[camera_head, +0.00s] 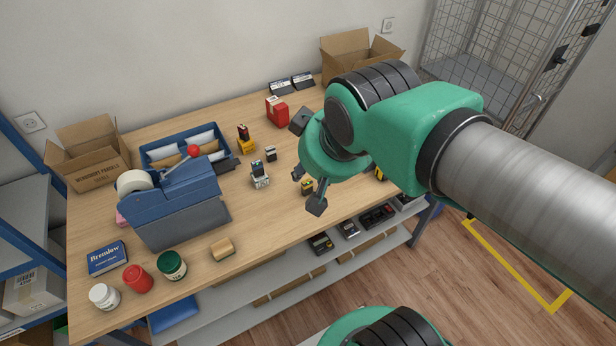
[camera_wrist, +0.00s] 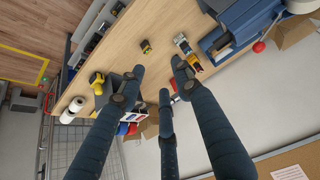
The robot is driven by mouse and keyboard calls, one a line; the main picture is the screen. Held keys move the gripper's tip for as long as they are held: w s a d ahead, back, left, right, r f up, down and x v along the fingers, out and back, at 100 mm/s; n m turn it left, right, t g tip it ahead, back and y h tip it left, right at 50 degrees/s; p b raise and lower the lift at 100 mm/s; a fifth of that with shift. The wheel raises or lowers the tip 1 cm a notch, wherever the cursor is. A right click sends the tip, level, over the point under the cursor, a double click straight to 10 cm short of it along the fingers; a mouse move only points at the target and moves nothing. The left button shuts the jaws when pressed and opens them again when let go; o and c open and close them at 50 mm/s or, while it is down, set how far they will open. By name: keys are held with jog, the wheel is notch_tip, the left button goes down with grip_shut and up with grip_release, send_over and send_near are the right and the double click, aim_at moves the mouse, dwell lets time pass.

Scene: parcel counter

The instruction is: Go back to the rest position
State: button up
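My gripper (camera_head: 303,165) hangs above the right part of the wooden table (camera_head: 250,204), at the end of my green arm. Its dark fingers are spread apart, and I see nothing held between them. In the wrist view the fingers of my gripper (camera_wrist: 159,85) also stand apart, with the table and small items beyond them. My arm hides part of the table's right side in the head view.
A blue tape dispenser (camera_head: 175,205), a blue tray with envelopes, jars and small stamps stand on the table. Open cardboard boxes stand at back left (camera_head: 88,160) and back right (camera_head: 350,62). A wire cage (camera_head: 480,50) is at the right.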

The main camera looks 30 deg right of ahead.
jog(key=s, duration=0.1)
jog(key=s+a, duration=0.1)
jog(key=s, duration=0.1)
jog(key=shift+s+a+f+g+y, duration=0.25)
jog(key=shift+a+g+y, duration=0.05)
jog(key=shift+a, duration=0.05)
